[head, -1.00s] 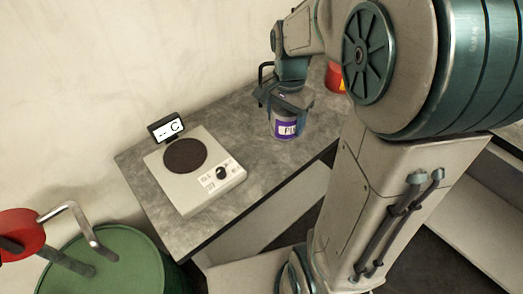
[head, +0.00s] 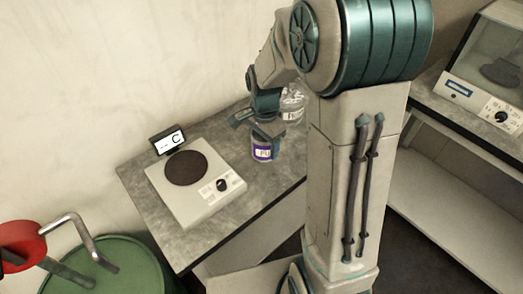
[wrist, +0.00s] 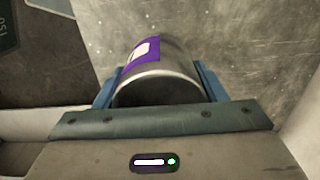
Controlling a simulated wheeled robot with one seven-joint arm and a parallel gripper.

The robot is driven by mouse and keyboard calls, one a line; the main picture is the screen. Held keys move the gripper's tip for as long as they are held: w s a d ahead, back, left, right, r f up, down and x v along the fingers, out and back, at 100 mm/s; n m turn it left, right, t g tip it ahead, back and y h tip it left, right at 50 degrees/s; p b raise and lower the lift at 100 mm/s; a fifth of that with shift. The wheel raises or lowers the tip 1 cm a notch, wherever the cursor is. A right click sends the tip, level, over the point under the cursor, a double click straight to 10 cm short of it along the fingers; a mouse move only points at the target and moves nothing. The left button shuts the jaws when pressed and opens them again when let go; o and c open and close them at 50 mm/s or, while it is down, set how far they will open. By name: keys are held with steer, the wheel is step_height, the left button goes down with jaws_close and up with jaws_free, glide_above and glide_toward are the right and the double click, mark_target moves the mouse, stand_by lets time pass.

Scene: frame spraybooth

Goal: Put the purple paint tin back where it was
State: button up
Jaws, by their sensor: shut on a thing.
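The purple paint tin (head: 262,149) is a metal cylinder with a purple and white label. It is upright over the grey bench (head: 235,222), to the right of the hotplate and apart from it. I cannot tell whether its base touches the bench. My gripper (head: 264,131) is shut on it from above. In the wrist view the tin (wrist: 168,62) lies between the blue fingers of my gripper (wrist: 157,88), its rim near the palm and its label on the left side.
A white hotplate (head: 205,200) with a dark round plate and small display stands left on the bench. A clear labelled container (head: 292,103) is behind the gripper. A glass-cased instrument (head: 488,65) stands on the right bench. A green drum (head: 110,268) is at lower left.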

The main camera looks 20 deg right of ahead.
mark_target(261, 153)
steer(key=shift+w+a+f, duration=0.2)
steer(key=shift+a+f, duration=0.15)
steer(key=shift+a, duration=0.05)
steer(key=shift+o, duration=0.2)
steer(key=shift+f, duration=1.9)
steer(key=shift+f, duration=0.15)
steer(key=o, duration=1.3)
steer(key=shift+o, duration=0.2)
